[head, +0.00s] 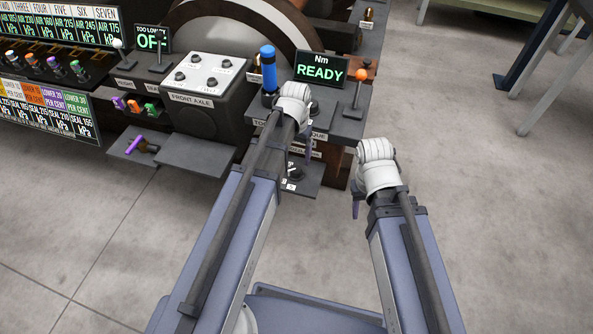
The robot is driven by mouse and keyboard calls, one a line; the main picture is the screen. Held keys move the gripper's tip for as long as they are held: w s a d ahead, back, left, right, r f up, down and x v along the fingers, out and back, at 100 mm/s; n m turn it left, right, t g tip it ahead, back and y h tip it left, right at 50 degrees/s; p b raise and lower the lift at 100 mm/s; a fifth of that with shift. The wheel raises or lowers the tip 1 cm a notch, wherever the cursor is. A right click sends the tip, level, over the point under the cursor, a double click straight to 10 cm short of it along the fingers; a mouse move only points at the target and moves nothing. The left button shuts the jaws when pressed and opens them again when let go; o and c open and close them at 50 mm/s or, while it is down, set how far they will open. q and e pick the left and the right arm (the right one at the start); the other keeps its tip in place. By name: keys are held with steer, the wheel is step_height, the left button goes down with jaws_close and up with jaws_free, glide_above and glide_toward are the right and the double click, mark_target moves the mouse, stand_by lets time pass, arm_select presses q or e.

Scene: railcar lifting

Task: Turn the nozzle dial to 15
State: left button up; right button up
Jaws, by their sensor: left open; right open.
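A dark round dial (295,173) with white marks beside it sits on a low grey shelf (307,186) at the front of the console. It is partly hidden behind my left arm, and I cannot read its setting or confirm that it is the nozzle dial. My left gripper (295,104) is open over the torque panel, in front of the blue-topped cylinder; its fingertips are not clearly visible. My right gripper (376,160) is open over bare floor, to the right of the console and apart from it.
A blue-topped cylinder (268,68), a READY display (321,69) and an orange-knobbed lever (360,86) stand on the right console. The FRONT AXLE box (203,80) and a purple-handled control (140,145) are left.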

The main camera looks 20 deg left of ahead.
mark_target(296, 168)
arm_select(q)
step_height(296, 168, down, 7)
steer(key=b, duration=0.6)
steer(key=shift+f+b, duration=0.1)
steer(key=shift+b, duration=0.25)
jaws_close()
